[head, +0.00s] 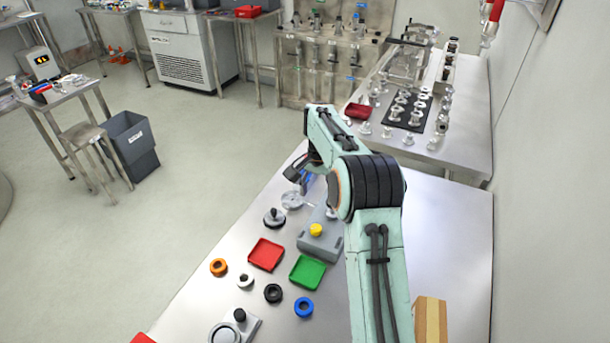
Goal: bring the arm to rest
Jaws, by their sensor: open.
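My mint-green arm (378,255) rises from the front of the steel table (440,240) and bends at a black joint toward the far left edge. My gripper (303,186) is partly hidden by the arm and points down near the table's far end. It is open, and I see nothing held in it. A clear round part (292,200) lies just below it in the picture; I cannot tell the gap between them. A grey box with a yellow knob (316,230) stands to the left of my arm, partly covered by it.
Left of my arm lie a red tray (265,254), a green tray (307,271), a black-knobbed disc (274,219), an orange ring (218,267) and a blue ring (304,307). A wooden block (430,320) stands at right. The table's right side is otherwise clear.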

